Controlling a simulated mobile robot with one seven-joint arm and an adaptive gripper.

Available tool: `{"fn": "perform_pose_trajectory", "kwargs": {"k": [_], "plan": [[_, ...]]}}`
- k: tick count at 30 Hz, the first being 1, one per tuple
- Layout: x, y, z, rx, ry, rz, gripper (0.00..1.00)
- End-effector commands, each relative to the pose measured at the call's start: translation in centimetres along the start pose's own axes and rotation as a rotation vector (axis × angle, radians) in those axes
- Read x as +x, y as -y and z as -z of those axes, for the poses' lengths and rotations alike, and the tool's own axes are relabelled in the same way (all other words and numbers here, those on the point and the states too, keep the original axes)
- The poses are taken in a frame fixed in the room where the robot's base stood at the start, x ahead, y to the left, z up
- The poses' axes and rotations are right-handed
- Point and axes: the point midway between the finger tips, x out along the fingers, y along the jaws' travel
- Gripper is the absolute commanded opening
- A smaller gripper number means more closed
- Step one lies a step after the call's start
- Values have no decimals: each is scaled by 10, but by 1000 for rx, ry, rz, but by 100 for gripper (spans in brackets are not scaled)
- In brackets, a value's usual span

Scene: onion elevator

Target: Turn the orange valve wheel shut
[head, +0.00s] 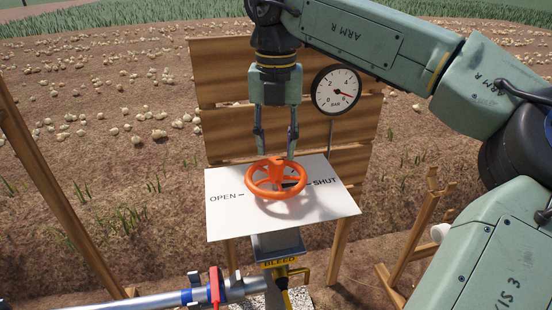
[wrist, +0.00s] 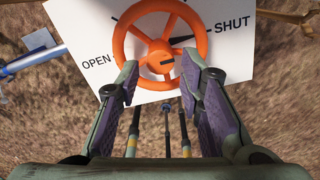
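The orange valve wheel (head: 277,195) sits on a white board (head: 228,217) with OPEN printed at the left and SHUT at the right. In the wrist view, the wheel (wrist: 121,44) shows spokes and a hub with a short dark line. A dark mark beside the wheel points toward SHUT.
A round BAR gauge (head: 336,90) with a red needle is mounted in front of wooden planks (head: 225,107). A yellow BLEED label (head: 280,262) and a pipe (head: 150,301) with a red lever (head: 214,287) are below the board. Wooden posts stand at both sides.

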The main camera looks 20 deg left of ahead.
Motion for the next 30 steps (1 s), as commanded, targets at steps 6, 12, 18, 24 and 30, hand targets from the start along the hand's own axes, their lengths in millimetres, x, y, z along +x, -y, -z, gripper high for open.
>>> {"fn": "perform_pose_trajectory", "kwargs": {"k": [6,12,18,24,30], "plan": [[-44,-1,0,0,1,-3,34],[-64,0,0,0,0,0,34],[-68,0,0,0,0,0,34],[-67,0,0,0,0,0,34],[-67,0,0,0,0,0,34]]}}
